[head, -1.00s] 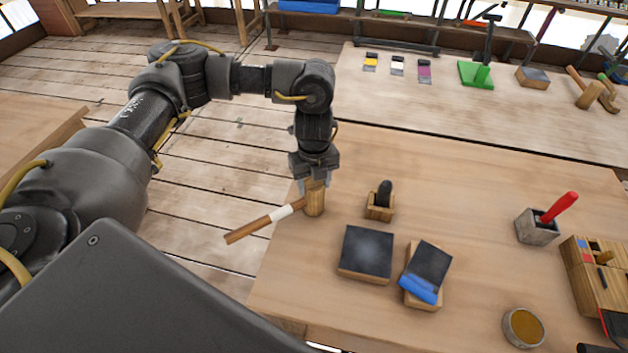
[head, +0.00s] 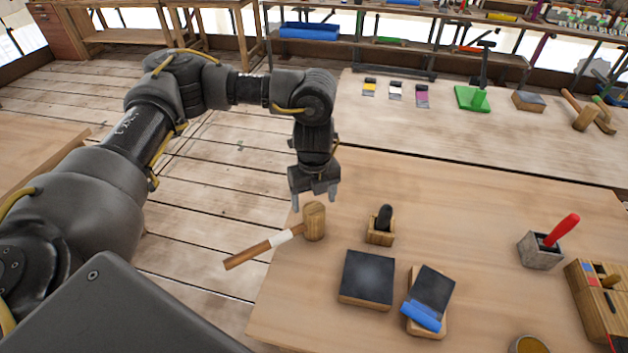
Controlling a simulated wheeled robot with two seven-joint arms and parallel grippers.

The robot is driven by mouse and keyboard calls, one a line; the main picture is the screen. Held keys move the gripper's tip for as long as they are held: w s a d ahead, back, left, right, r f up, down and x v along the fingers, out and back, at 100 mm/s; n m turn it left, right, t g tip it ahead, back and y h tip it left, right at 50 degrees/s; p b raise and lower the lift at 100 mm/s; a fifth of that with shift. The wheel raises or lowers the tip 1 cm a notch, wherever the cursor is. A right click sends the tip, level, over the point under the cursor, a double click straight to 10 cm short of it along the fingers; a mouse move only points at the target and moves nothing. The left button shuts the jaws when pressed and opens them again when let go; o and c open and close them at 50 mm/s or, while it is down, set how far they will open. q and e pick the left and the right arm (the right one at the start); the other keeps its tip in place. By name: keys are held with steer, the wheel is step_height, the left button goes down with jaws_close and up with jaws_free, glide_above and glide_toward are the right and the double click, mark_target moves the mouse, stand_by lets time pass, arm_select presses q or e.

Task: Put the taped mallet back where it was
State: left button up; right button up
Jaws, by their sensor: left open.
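The taped mallet (head: 314,222) has a wooden head and a brown handle with a band of white tape near the head. Its head stands on the near table at the left edge, and the handle sticks out to the lower left past that edge. My left gripper (head: 314,205) is open, just above and behind the mallet head, with its fingers apart and nothing between them. Whether a fingertip touches the head I cannot tell. My right gripper is not in view.
On the near table (head: 480,215) are a wooden holder with a black knob (head: 381,226), a dark square block (head: 367,278), a block with a blue-edged pad (head: 430,298) and a grey box with a red handle (head: 541,248). Another mallet (head: 584,118) lies on the far table.

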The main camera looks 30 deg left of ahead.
arm_select(q)
step_height(320, 180, up, 9)
steer(key=b, duration=0.1)
steer(key=shift+f, duration=0.15)
stand_by(0.5)
